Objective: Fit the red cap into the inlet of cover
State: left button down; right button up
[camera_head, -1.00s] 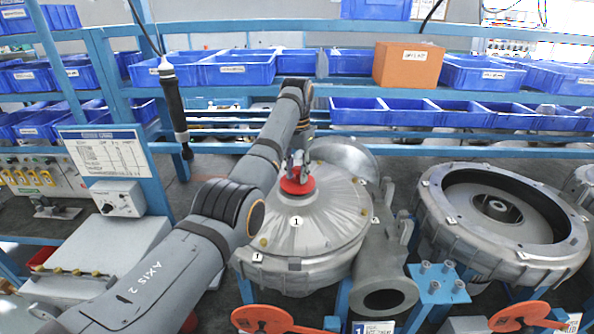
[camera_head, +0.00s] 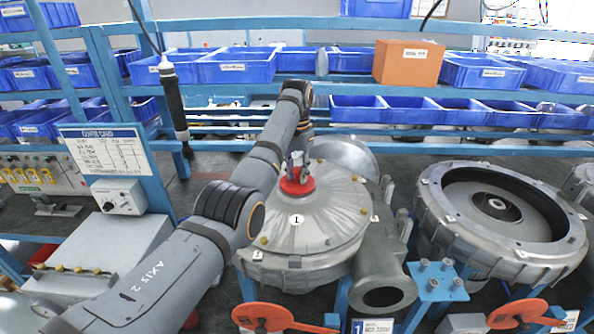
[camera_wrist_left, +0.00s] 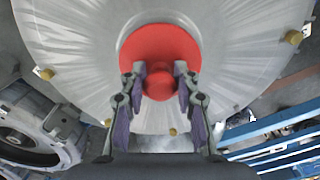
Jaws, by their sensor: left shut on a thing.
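The red cap (camera_head: 297,185) is a round disc with a knob at the top centre of the silver cover (camera_head: 325,215). In the left wrist view the red cap (camera_wrist_left: 160,52) lies over the middle of the cover (camera_wrist_left: 75,45), and the inlet beneath it is hidden. I cannot tell whether the cap is fully seated. My left gripper (camera_head: 297,164) is above the cap, and in the left wrist view its fingers (camera_wrist_left: 160,82) are closed on both sides of the knob. My right gripper is not in view.
An open housing (camera_head: 500,215) stands to the right. A grey outlet pipe (camera_head: 383,270) and a blue bolt stand (camera_head: 437,278) are at the cover's right. Orange levers (camera_head: 262,316) lie in front. Blue bins (camera_head: 237,68) and a brown box (camera_head: 408,63) line the shelves behind.

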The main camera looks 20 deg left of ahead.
pick_arm(q)
jog(key=shift+f, duration=0.35)
dwell(0.6)
jog(key=c, duration=0.9)
grip_release()
notch_tip(320, 180, up, 8)
jog(key=shift+f, duration=0.2)
